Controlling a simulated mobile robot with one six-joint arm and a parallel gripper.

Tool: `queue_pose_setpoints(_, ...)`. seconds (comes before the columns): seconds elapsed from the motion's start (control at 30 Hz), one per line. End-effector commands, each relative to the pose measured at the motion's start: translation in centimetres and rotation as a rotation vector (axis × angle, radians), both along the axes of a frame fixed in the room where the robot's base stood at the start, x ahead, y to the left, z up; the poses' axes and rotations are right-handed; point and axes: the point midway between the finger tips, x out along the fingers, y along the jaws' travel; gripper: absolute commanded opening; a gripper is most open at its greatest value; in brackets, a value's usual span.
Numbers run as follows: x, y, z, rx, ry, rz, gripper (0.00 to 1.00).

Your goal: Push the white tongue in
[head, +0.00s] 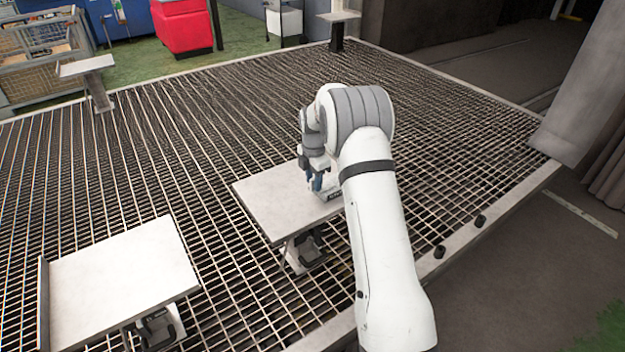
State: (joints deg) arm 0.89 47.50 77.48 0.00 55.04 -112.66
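My gripper (317,182) points down at the right part of a small grey table (272,205), in the middle of the view. Its fingers are small and mostly covered by my own white arm, so I cannot tell whether they are open or shut. A small pale block with dark marks (329,194) sits at the table's right edge, right by the fingertips. My arm hides part of it. I cannot tell whether it touches the gripper or whether it bears the white tongue. No white tongue can be made out clearly.
A second grey table (120,285) with a raised left edge stands at the lower left. Small stands (88,66) and (338,17) are at the back. The metal grating floor (180,150) is mostly clear. A grey pillar (585,90) stands at the right.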

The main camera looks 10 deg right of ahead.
Motion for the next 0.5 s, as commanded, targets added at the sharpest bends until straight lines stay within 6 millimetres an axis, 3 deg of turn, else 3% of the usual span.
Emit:
queue_pose_setpoints(0.17,0.1,0.0,1.7,0.0,-0.002,0.0,0.33)
queue_pose_setpoints(0.5,0.1,0.0,6.9,0.0,-0.002,0.0,0.33)
